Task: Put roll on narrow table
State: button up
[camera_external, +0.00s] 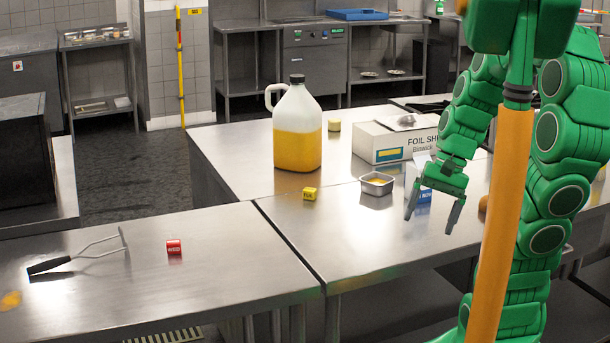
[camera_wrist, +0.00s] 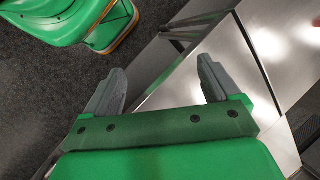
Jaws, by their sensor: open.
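My gripper (camera_external: 428,225) is open and empty, pointing down over the right part of the steel tables. In the wrist view its two fingers (camera_wrist: 160,65) are spread with nothing between them. A small brown rounded thing (camera_external: 483,204), possibly the roll, shows just left of the orange pole, which hides part of it. It is to the right of my gripper. No roll shows in the wrist view. Steel tables stand at front left (camera_external: 200,265) and at centre right (camera_external: 340,245); I cannot tell which table is the narrow one.
The front table is mostly clear.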

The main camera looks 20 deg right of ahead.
jog(key=s+d+r+n+g+h, duration=0.1)
jog(key=s+r+n+h, duration=0.1)
jog(key=s+n+h, duration=0.2)
jog(key=shift+s+d+r+n, duration=0.15)
jog(key=shift+s+d+n, duration=0.2)
jog(key=shift+s+n, duration=1.3)
jog(key=shift+s+m, duration=0.4)
jog(key=shift+m, duration=0.05)
